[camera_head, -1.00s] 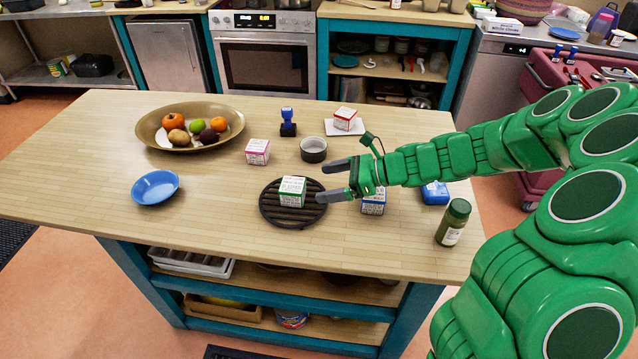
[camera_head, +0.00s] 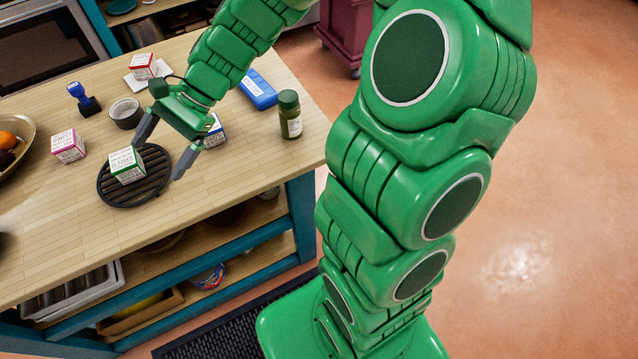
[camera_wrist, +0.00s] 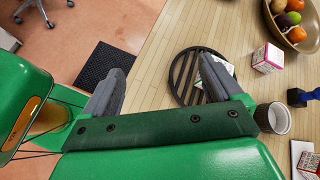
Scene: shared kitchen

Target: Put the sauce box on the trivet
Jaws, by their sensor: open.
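A white box with green markings (camera_head: 127,166) rests upright on the round black slatted trivet (camera_head: 153,182). I cannot read which box is the sauce box. My gripper (camera_head: 157,161) is open and empty, just right of the green-marked box, with its fingers pointing down-left over the trivet's right side. In the wrist view, the trivet (camera_wrist: 186,80) shows between and behind the fingers (camera_wrist: 160,70), and the right finger hides most of the green-marked box (camera_wrist: 229,68). A blue-marked white box (camera_head: 216,132) stands right of my gripper, partly hidden by it.
A pink-marked box (camera_head: 68,146), a small grey bowl (camera_head: 126,113) and a blue stamp-like object (camera_head: 84,99) stand left and behind. A red-marked box (camera_head: 143,66) sits on a white tile. A blue case (camera_head: 258,90) and green bottle (camera_head: 290,114) are at right.

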